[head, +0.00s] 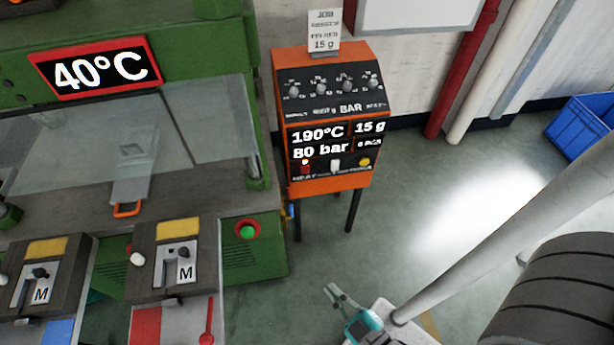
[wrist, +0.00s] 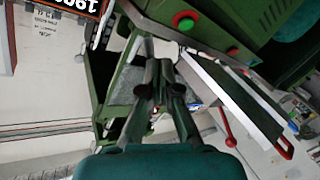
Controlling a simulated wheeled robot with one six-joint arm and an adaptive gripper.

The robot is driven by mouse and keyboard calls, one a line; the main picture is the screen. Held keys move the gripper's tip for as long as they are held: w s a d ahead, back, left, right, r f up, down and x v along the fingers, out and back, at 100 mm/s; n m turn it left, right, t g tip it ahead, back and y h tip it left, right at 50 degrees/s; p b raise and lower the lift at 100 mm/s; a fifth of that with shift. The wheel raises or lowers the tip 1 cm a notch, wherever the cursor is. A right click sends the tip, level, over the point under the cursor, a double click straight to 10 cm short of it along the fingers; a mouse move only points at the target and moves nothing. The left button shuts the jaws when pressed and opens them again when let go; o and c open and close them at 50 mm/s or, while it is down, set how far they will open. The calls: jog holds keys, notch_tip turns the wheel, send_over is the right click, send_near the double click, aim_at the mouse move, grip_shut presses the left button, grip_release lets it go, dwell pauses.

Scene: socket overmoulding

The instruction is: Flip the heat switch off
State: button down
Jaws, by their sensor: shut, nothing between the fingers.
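The orange control box (head: 283,70) stands on dark legs in the middle of the head view. Its display reads 190°C, 80 bar and 15 g. The red heat switch (head: 305,168) is at the left of the bottom row, above lettering that looks like HEAT. Its exact tilt is too small to tell. My gripper (head: 333,293) is below the box and well apart from it, over the floor. In the wrist view my gripper (wrist: 160,75) is shut and empty. Only a corner of the box's display (wrist: 85,8) shows there, at the top left.
A white switch (head: 335,165) and a yellow one (head: 364,162) sit beside the heat switch. The green machine (head: 265,255) with a 40°C sign (head: 95,68) stands left. Red and white pipes (head: 462,70) run behind. A blue crate (head: 578,125) is far right. Floor right of the box is clear.

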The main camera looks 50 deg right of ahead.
aim_at(306, 169)
jog(key=w+d+f+n+h, duration=0.3)
jog(key=w+d+f+h, duration=0.1)
jog(key=w+d, duration=0.4)
jog(key=w+d+f+n+h, duration=0.3)
jog(key=w+d+f+h, duration=0.2)
jog(key=w, duration=0.8)
jog(key=d+f, duration=0.2)
jog(key=d, duration=0.2)
jog(key=shift+w+d+f+n+g, duration=0.15)
jog(key=shift+d+n+g, duration=0.1)
jog(key=shift+n+g, duration=0.05)
jog(key=shift+w, duration=0.1)
jog(key=x, duration=1.3)
jog(key=shift+w+d, duration=0.25)
